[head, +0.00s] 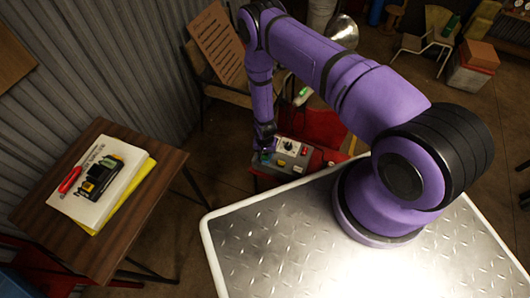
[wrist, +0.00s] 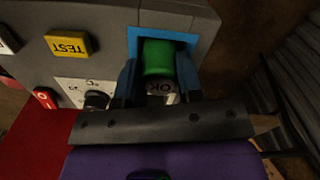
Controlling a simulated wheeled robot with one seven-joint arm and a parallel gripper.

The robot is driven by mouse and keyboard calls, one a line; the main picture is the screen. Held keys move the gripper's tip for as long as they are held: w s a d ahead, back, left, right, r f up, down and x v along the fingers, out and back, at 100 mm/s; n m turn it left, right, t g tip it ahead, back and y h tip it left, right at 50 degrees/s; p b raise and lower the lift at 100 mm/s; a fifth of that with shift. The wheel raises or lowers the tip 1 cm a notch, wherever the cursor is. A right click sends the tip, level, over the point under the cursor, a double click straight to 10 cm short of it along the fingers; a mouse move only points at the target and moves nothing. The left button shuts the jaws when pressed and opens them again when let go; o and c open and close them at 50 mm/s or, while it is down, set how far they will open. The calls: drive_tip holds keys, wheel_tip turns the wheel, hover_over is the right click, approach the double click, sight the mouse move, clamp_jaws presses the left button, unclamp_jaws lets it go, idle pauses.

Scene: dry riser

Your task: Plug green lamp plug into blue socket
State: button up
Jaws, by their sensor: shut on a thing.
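The green plug (wrist: 158,58) has a grey end marked "OK", which faces the wrist camera. My gripper (wrist: 157,82) is shut on it, with one dark-blue finger on each side. The plug is in front of the blue-framed socket (wrist: 134,42) and lines up with it. It hides most of the opening, so I cannot tell how deep it sits. In the head view my gripper (head: 265,143) is at the left end of the grey control box (head: 292,160), and the plug is too small there to make out clearly.
The box face carries a yellow TEST button (wrist: 67,45), a black knob (wrist: 97,100) and a red switch (wrist: 44,98) left of the socket. A red surface (wrist: 40,140) lies below.

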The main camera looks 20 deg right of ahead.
drive_tip(key=shift+f, duration=0.15)
drive_tip(key=o, duration=0.9)
wheel_tip(320, 180, up, 12)
drive_tip(key=shift+r, duration=0.2)
